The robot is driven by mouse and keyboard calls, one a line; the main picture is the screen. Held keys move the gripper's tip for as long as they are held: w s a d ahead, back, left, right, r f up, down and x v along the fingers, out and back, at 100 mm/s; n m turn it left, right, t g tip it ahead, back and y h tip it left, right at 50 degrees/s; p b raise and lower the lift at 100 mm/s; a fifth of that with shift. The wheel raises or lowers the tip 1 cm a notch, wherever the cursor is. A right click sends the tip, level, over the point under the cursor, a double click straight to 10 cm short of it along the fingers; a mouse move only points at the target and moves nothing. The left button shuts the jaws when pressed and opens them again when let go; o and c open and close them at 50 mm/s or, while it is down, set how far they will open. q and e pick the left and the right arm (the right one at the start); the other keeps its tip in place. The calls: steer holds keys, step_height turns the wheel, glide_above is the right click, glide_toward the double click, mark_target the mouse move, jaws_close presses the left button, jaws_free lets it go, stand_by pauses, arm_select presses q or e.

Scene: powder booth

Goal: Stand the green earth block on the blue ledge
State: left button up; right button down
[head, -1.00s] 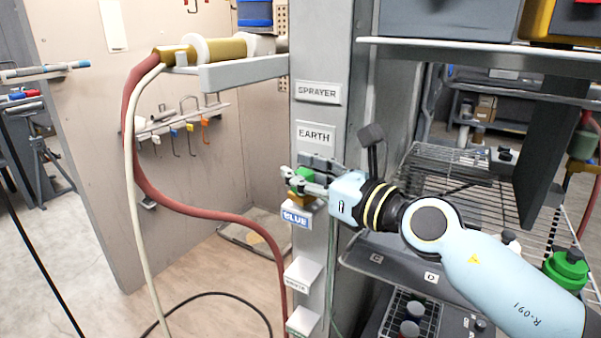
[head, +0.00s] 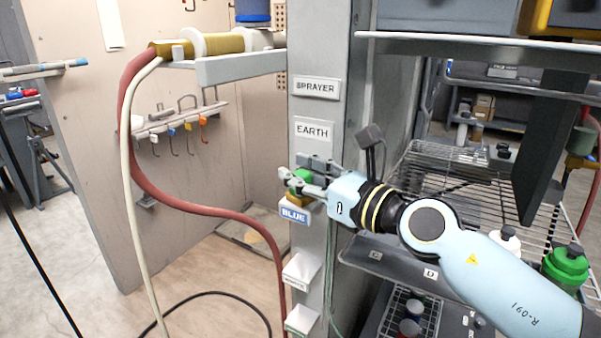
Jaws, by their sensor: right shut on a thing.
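The green earth block (head: 301,174) is between the fingers of my right gripper (head: 300,178), which is shut on it. The gripper reaches in from the right, in front of the grey post. The blue ledge, with its BLUE label (head: 295,214), is on the post directly below the block. A yellow-brown piece (head: 297,200) shows between the green block and the ledge. The fingers partly hide the block, and I cannot tell whether its underside touches anything. My left gripper is not in view.
The post (head: 317,130) carries SPRAYER and EARTH signs above the gripper. Two more small ledges (head: 302,271) sit below. A red hose (head: 190,208) hangs left of the post. A wire shelf (head: 450,200) and a green-capped bottle (head: 566,264) are at the right.

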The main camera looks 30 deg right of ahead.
steer(key=shift+f, duration=0.1)
steer(key=c, duration=1.3)
jaws_free()
steer(key=o, duration=0.3)
steer(key=shift+a, duration=0.15)
